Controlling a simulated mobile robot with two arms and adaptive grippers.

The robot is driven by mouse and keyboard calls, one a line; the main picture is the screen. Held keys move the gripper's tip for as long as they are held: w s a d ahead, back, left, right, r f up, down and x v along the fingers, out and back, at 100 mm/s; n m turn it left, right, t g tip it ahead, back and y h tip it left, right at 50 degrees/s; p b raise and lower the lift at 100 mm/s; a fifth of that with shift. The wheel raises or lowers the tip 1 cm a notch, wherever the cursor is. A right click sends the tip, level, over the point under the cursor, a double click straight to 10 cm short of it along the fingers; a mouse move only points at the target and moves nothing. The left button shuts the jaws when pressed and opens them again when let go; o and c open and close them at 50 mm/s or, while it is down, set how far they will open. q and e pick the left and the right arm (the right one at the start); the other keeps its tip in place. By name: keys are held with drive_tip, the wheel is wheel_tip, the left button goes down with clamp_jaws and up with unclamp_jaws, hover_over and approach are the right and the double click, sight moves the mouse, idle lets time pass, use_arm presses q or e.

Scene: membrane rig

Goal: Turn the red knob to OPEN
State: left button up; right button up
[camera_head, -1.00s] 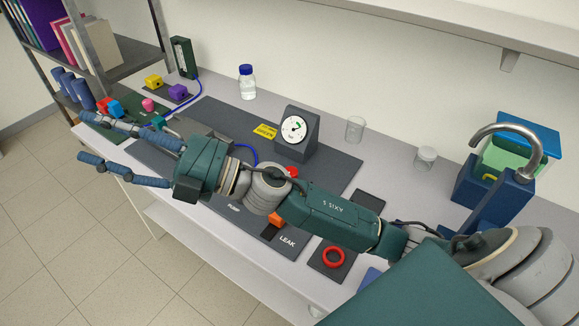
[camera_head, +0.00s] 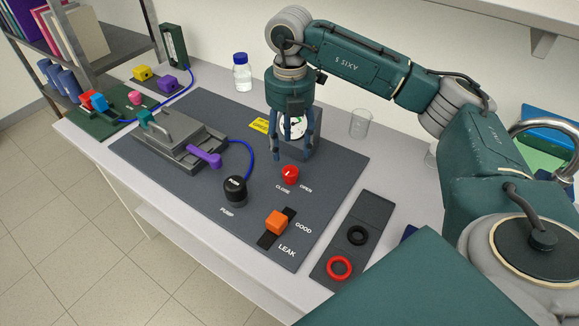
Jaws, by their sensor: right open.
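The red knob (camera_head: 290,175) stands on the dark grey rig panel (camera_head: 180,197), between the labels CLOSE at its lower left and OPEN at its lower right. A light mark shows on its top, but I cannot tell for sure which label it faces. My right gripper (camera_head: 289,158) is open and points down, just behind and above the knob, in front of the gauge (camera_head: 312,148). Its fingers partly hide the gauge dial. I cannot tell whether a finger touches the knob. My left gripper is not in view.
A black pump knob (camera_head: 235,190), an orange slider (camera_head: 276,222) and a clamp block with a purple lever (camera_head: 204,156) share the panel. A tray with a red ring (camera_head: 339,267) and a black ring lies right. A bottle (camera_head: 242,73) and a beaker (camera_head: 361,123) stand behind.

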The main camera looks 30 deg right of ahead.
sight(292, 171)
wheel_tip(292, 171, down, 9)
drive_tip(key=shift+f+p, duration=0.1)
drive_tip(key=shift+p, duration=1)
drive_tip(key=c, duration=1.1)
drive_tip(key=shift+a+f+n+b, duration=0.1)
drive_tip(key=shift+f+n+b, duration=0.05)
drive_tip(key=shift+n+b, duration=0.3)
drive_tip(key=shift+c, duration=0.2)
drive_tip(key=shift+s+f+n+b, duration=0.1)
drive_tip(key=shift+f+n+b, duration=0.05)
drive_tip(key=shift+n+b, duration=0.95)
drive_tip(key=n+b, duration=0.3)
drive_tip(key=n, duration=0.2)
drive_tip(key=shift+n, duration=0.35)
drive_tip(key=n+b, duration=0.2)
drive_tip(key=n, duration=0.2)
drive_tip(key=shift+s+n, duration=0.1)
drive_tip(key=shift+n, duration=0.2)
drive_tip(key=shift+d+n+b, duration=0.15)
drive_tip(key=shift+n+b, duration=0.4)
drive_tip(key=shift+n, duration=0.6)
drive_tip(key=shift+d+n+b, duration=0.1)
drive_tip(key=shift+n+b, duration=0.4)
drive_tip(key=shift+n, duration=0.65)
